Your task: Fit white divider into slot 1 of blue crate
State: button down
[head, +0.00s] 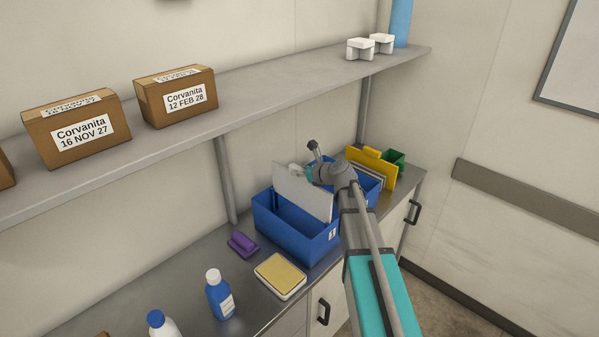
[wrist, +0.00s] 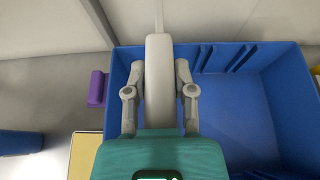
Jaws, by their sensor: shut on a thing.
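The white divider (head: 302,190) stands roughly upright over the left part of the blue crate (head: 322,246), its lower part hidden by the crate's front wall. My gripper (head: 310,172) is shut on the divider near its top right. In the wrist view the divider (wrist: 158,85) shows edge-on between my two fingers (wrist: 159,100). There it lies inside the left wall of the blue crate (wrist: 225,110). Slot ribs show on the crate's far wall to the right of the divider. The divider's bottom edge is hidden, so I cannot tell whether it is seated in a slot.
A second blue bin (head: 369,188) with upright panels, a yellow panel (head: 372,163) and a green bin (head: 393,158) stand to the right. A purple object (head: 242,243), a yellow-topped tray (head: 280,276) and a blue bottle (head: 219,296) are nearby. A shelf (head: 260,98) runs above.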

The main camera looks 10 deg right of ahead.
aim_at(300, 206)
jog(key=shift+f+b, duration=6.2)
jog(key=shift+f, duration=0.05)
dwell(0.8)
jog(key=shift+c, duration=1.8)
grip_release()
jog(key=shift+r, duration=0.1)
